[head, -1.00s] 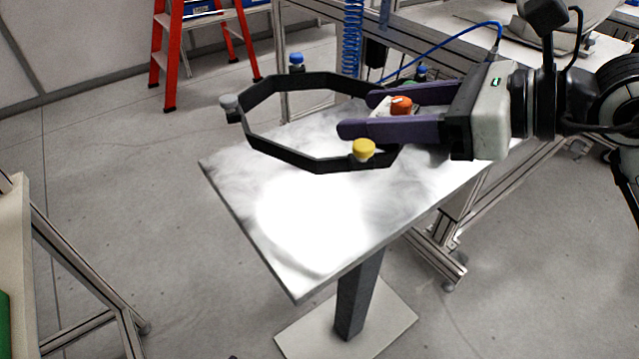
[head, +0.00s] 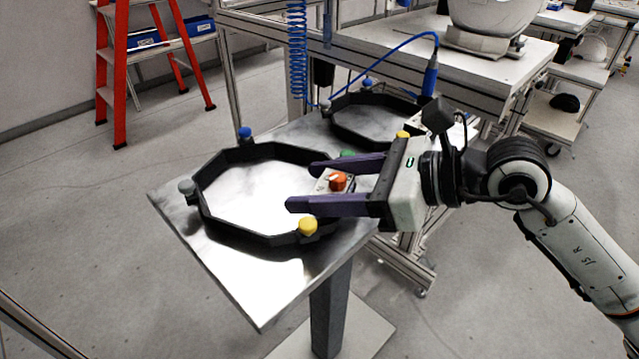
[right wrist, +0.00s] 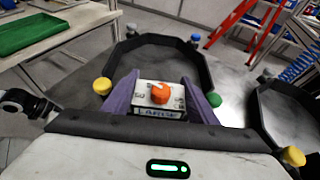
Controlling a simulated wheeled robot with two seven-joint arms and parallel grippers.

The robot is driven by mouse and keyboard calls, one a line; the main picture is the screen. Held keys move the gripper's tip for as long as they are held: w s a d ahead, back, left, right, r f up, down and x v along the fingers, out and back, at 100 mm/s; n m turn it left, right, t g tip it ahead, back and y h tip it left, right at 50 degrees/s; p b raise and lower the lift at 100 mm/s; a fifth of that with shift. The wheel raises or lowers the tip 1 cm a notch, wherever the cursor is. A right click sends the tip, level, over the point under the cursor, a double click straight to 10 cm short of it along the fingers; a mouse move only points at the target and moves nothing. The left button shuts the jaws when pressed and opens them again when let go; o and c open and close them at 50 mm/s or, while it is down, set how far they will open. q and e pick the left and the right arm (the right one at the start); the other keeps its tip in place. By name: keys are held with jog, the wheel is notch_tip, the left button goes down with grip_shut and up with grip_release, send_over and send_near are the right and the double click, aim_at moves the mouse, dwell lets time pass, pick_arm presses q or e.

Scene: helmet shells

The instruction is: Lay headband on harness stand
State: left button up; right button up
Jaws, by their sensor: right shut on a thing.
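The headband (head: 268,239) is a black eight-sided ring with blue, grey, yellow and green knobs and a white dial block with an orange knob (head: 337,181). My right gripper (head: 300,186) is shut on this block, one purple finger along each side. The harness stand (head: 172,207) is a shiny metal plate on one grey post. The headband lies level, close over or on the plate's near half; I cannot tell whether it touches. In the right wrist view the block (right wrist: 159,94) sits between the fingers and the ring (right wrist: 205,72) reaches ahead. My left gripper is not in view.
A second black ring (head: 349,134) lies on the plate's far end, close beyond the held one. An aluminium-frame workbench (head: 390,60) with a coiled blue hose (head: 297,50) stands behind. A red ladder (head: 120,75) is at the back left. Bare floor lies left of the stand.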

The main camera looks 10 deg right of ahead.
jog(key=shift+f, duration=0.1)
jog(key=o, duration=1.1)
jog(key=b+v, duration=0.2)
jog(key=v, duration=1)
